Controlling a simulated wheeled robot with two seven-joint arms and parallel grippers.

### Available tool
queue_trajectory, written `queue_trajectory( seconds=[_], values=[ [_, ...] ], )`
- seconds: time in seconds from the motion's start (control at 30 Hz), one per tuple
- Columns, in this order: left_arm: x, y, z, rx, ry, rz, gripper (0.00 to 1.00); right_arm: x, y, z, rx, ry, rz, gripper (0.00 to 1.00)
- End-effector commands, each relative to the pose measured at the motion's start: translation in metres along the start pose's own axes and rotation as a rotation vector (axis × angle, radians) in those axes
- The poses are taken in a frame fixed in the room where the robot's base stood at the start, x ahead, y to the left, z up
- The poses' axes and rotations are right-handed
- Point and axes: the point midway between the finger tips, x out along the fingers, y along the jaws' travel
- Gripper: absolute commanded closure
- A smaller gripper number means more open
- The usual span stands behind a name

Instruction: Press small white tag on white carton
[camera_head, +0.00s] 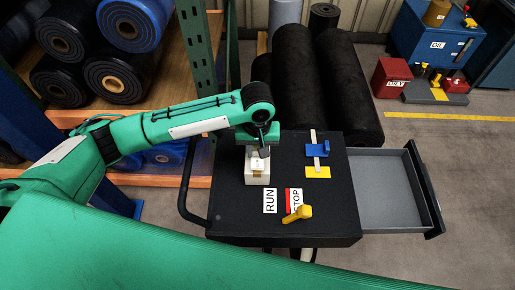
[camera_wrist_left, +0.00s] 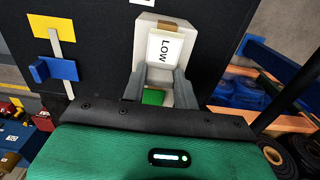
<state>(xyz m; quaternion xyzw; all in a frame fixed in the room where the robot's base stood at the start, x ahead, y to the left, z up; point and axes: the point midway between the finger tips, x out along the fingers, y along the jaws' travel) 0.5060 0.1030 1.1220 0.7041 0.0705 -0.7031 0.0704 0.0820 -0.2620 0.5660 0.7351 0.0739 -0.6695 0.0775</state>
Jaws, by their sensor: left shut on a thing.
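The white carton (camera_head: 257,179) stands on the black top of a cart, with a strip of brown tape on it. It also shows in the left wrist view (camera_wrist_left: 145,27). The small white tag (camera_wrist_left: 166,48) reads LOW and lies against the carton, between the grey fingers in the wrist view. My left gripper (camera_head: 260,152) points down at the carton and is shut on the tag; its fingers also show in the wrist view (camera_wrist_left: 160,76). A green patch shows between the finger bases. Whether the tag is touching the carton, I cannot tell. My right gripper is not in view.
An empty grey drawer (camera_head: 390,190) stands open at right.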

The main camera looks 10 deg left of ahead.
Motion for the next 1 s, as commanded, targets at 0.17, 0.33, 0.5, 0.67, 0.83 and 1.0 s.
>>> queue_trajectory(
  seconds=[0.17, 0.33, 0.5, 0.67, 0.83, 1.0],
  values=[
    [0.002, 0.0, 0.0, 0.0, 0.0, 0.0, 0.91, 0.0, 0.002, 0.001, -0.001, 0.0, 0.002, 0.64],
    [0.004, 0.0, 0.0, 0.0, -0.001, 0.0, 0.91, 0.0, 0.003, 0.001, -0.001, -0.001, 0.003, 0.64],
    [0.006, 0.0, 0.0, 0.0, -0.001, 0.0, 0.91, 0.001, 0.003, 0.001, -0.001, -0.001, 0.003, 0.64],
    [0.008, 0.0, 0.0, 0.0, -0.001, 0.0, 0.91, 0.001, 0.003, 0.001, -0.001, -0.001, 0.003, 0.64],
    [0.01, 0.0, 0.0, 0.0, -0.001, 0.0, 0.91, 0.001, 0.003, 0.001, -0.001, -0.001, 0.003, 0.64],
    [0.011, 0.0, 0.0, 0.0, -0.001, 0.0, 0.91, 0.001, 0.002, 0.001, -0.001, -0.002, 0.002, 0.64]
  ],
)
